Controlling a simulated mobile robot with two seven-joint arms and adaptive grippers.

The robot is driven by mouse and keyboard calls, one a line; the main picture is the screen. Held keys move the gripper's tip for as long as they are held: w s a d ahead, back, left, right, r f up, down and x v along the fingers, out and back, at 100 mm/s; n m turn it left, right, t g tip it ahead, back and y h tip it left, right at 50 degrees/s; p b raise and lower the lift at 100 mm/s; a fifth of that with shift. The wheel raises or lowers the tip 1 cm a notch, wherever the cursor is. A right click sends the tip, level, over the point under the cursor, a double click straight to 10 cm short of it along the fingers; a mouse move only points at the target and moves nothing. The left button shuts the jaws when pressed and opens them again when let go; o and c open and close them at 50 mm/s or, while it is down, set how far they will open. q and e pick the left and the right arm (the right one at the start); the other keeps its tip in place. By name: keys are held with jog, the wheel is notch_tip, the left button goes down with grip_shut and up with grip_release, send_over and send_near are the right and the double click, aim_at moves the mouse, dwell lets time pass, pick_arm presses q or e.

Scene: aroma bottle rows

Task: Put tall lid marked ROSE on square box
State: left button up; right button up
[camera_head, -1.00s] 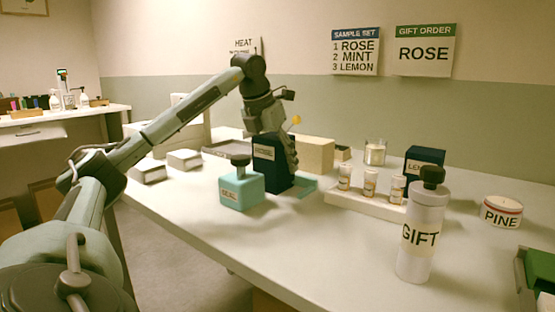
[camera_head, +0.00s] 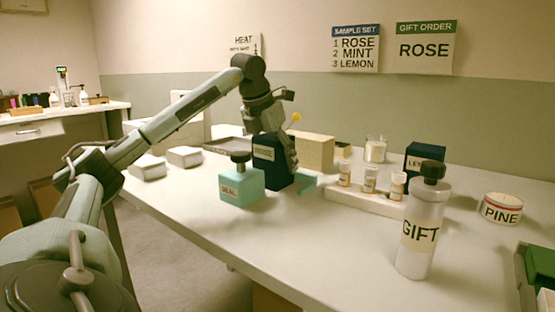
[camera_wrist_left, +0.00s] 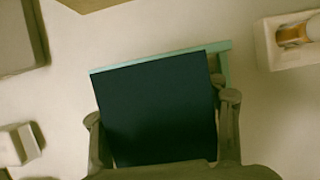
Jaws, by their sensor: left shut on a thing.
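A tall dark navy lid (camera_head: 270,168) is upright in my left gripper (camera_head: 288,152); its pale label is too small to read. The left wrist view shows the lid (camera_wrist_left: 155,108) between the two fingers of my left gripper (camera_wrist_left: 162,112). A teal square piece (camera_head: 306,181), perhaps the square box, shows low beside the lid. Its teal edge also shows along the lid's far and right sides in the left wrist view (camera_wrist_left: 222,66). I cannot tell whether the lid rests on it or is just above it. My right gripper is out of view.
A teal box marked SEAL (camera_head: 240,186) with a dark knob stands close in front of the lid. A beige block (camera_head: 315,152) is behind. A white rack (camera_head: 362,200) with small bottles and a GIFT bottle (camera_head: 420,235) stand right. The front table is clear.

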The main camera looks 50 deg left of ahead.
pick_arm(q)
jog(key=o, duration=1.2)
jog(key=shift+o, duration=0.2)
